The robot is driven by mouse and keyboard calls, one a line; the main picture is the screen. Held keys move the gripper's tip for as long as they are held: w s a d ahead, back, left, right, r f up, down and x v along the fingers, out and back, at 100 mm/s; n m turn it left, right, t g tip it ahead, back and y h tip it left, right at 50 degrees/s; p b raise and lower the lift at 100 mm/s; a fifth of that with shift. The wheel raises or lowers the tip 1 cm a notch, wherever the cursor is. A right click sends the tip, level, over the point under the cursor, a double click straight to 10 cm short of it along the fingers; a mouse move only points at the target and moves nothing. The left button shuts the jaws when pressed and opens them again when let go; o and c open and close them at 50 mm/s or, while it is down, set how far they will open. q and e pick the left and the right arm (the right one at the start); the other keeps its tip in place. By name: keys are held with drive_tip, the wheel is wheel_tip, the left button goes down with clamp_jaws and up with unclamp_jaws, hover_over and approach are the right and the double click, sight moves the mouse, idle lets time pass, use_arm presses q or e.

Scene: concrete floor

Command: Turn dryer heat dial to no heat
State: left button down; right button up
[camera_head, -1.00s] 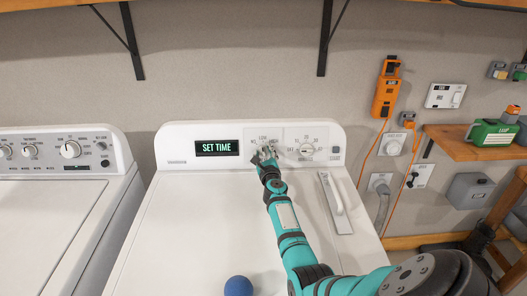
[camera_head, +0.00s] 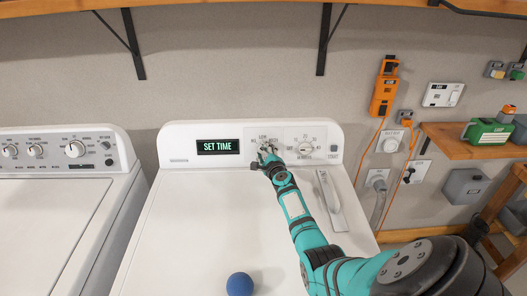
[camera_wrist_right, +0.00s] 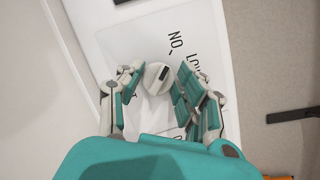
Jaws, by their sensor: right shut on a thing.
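The white dryer (camera_head: 180,215) stands ahead of me with its control panel at the back. The heat dial (camera_wrist_right: 158,78) shows in the right wrist view as a round, pale knob with a dark mark on its face. Printed letters, including "NO", sit around it. My right gripper (camera_wrist_right: 156,84) has its teal fingers on either side of the dial, shut on it. In the head view my right gripper (camera_head: 267,157) covers most of the heat dial, so its pointer setting cannot be read there. My left gripper is not in view.
The dryer display (camera_head: 217,147) reads "SET TIME". A second dial (camera_head: 306,148) sits just right of my gripper. A blue ball (camera_head: 240,284) lies on the dryer top. A washer (camera_head: 50,225) stands at left; a wooden shelf (camera_head: 455,138) is at right.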

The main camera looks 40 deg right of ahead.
idle(0.4)
drive_tip(key=o, duration=1.1)
drive_tip(key=shift+o, duration=0.2)
drive_tip(key=shift+s+a+r, duration=0.15)
drive_tip(key=shift+s+a, duration=0.2)
drive_tip(key=v, duration=1.1)
drive_tip(key=shift+s+d, duration=0.15)
